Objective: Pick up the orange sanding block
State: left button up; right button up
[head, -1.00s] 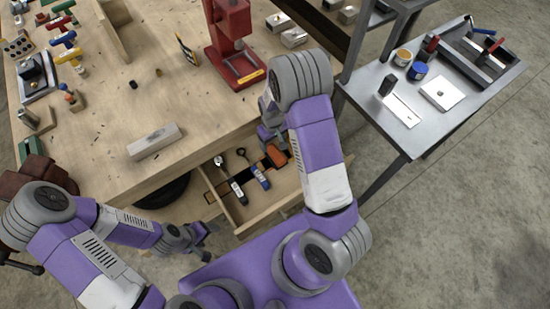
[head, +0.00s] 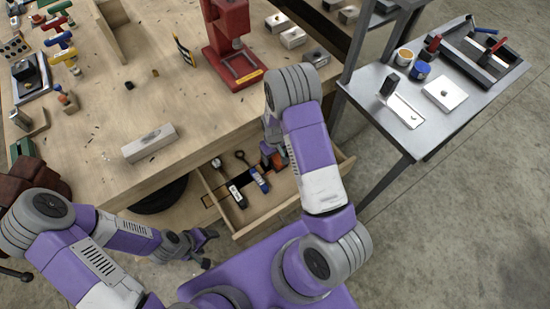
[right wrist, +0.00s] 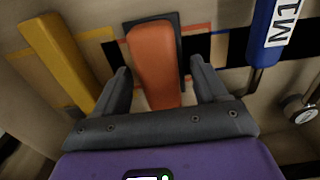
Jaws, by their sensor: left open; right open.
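The orange sanding block (right wrist: 155,62) lies in the open drawer. In the right wrist view it sits between the two open fingers of my right gripper (right wrist: 160,85), with a gap on each side. In the head view only a small part of the orange block (head: 279,160) shows beside my right gripper (head: 271,152), which reaches down into the drawer. My left gripper (head: 207,247) is open and empty, in front of the bench and left of the drawer.
In the drawer (head: 290,203), a blue-handled tool (head: 260,181) and a dark-handled tool (head: 237,196) lie left of the block. A yellow object (right wrist: 58,58) lies close to one finger in the right wrist view. A grey-white block (head: 150,144) rests on the benchtop.

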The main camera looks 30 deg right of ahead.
jog(key=c, duration=1.1)
notch_tip(320, 180, up, 28)
jog(key=p, duration=0.7)
